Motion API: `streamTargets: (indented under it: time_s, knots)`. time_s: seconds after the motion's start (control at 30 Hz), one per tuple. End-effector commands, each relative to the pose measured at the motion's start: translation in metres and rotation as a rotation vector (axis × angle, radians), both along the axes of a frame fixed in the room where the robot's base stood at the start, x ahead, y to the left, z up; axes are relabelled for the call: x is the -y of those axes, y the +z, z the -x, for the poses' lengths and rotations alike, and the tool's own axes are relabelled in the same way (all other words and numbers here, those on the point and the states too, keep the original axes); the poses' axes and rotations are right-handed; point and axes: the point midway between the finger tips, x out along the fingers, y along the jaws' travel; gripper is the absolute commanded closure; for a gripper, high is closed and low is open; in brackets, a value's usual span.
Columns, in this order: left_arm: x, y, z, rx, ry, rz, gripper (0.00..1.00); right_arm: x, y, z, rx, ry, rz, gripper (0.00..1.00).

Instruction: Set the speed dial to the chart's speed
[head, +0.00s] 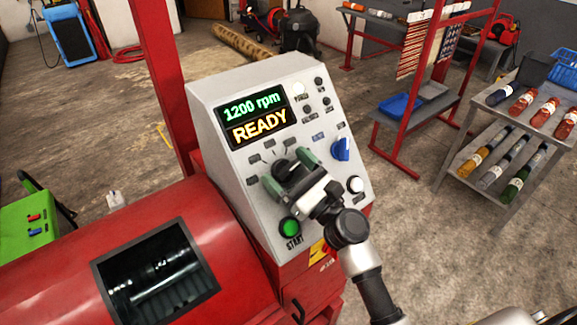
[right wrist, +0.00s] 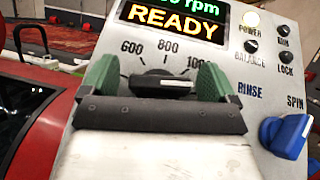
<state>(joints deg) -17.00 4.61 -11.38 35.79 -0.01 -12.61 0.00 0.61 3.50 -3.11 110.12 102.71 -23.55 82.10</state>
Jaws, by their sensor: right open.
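The black speed dial (head: 284,166) sits on the sloped grey control panel (head: 215,95), below a display (head: 254,117) reading "1200 rpm" and "READY". In the right wrist view the dial (right wrist: 163,80) has labels 600, 800 and a partly hidden 1000 above it, and a pale mark on its bar. My right gripper (head: 290,172) is open, its green-padded fingers on either side of the dial; they also flank it in the right wrist view (right wrist: 156,86). Contact is hard to tell. My left gripper is not in view. I see no readable speed chart.
A blue knob (head: 341,149) by RINSE and SPIN is right of the dial. The green START button (head: 289,228) is below it. The red drum (head: 60,270) lies left of the panel.

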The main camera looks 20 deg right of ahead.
Motion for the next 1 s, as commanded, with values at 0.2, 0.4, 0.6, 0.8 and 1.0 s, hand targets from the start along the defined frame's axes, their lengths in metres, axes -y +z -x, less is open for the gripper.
streamTargets:
  time_s: [0.2,0.4,0.6,0.8,1.0]
  knots:
    - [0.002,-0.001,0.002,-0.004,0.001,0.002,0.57,0.000,0.000,0.000,0.000,0.000,0.000,0.24]
    - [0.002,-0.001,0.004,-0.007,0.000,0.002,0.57,0.000,0.000,0.000,0.000,0.000,0.000,0.55]
    - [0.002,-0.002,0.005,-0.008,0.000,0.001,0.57,0.000,-0.001,0.000,0.002,0.005,0.005,0.60]
    - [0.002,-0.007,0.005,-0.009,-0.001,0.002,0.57,0.001,-0.002,0.000,0.017,0.041,0.048,0.60]
    - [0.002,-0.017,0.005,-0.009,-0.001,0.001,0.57,0.001,-0.003,0.000,0.052,0.124,0.144,0.60]
